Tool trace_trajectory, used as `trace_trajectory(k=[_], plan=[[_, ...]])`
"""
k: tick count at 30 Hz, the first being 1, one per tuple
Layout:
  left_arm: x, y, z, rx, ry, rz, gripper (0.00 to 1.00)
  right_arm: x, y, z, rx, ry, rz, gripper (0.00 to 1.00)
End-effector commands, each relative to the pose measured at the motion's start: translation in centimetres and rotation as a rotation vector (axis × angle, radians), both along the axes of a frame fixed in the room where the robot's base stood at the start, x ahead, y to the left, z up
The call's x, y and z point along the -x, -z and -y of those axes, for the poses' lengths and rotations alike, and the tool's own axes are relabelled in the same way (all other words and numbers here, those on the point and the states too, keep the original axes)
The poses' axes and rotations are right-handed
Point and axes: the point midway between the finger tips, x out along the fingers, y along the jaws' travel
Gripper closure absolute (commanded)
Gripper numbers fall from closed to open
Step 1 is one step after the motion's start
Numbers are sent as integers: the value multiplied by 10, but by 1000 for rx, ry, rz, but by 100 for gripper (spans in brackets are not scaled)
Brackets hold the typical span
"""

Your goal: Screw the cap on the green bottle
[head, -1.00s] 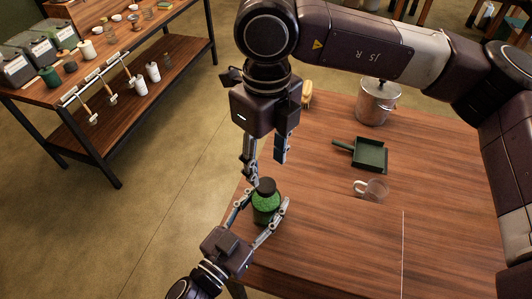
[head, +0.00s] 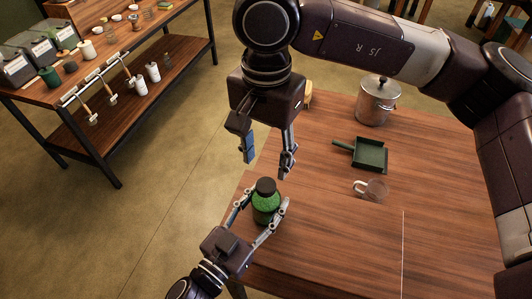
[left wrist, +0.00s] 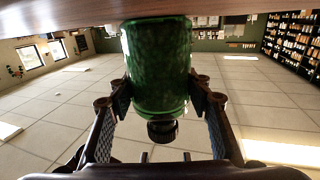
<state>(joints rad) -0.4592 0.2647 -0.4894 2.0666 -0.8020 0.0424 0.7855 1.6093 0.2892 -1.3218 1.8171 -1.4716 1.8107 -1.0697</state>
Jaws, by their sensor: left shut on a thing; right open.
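The green bottle (head: 265,206) stands upright at the table's near left edge, with the black cap (head: 265,186) on its top. The bottle (left wrist: 158,65) and the cap (left wrist: 162,131) also show in the left wrist view, which is upside down. I cannot tell how tight the cap sits. My left gripper (head: 263,207) is shut on the bottle, one finger on each side of its body. My right gripper (head: 267,167) is open and empty just above the cap, fingers pointing down and apart from it.
A shelf table (head: 130,65) with bottles and tools stands at the far left. The table's front right is clear.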

Motion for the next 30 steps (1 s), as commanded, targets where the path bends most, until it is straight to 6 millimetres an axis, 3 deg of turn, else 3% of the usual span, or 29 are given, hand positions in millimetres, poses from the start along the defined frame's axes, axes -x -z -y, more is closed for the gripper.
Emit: trace_trajectory(k=[6,12,30], plan=[[0,0,0,0,0,1,100,0,-2,0,0,-354,0,56],[0,0,0,0,0,1,100,0,-4,0,2,-551,1,56],[0,0,0,0,0,1,100,0,3,0,1,-607,-1,56]])
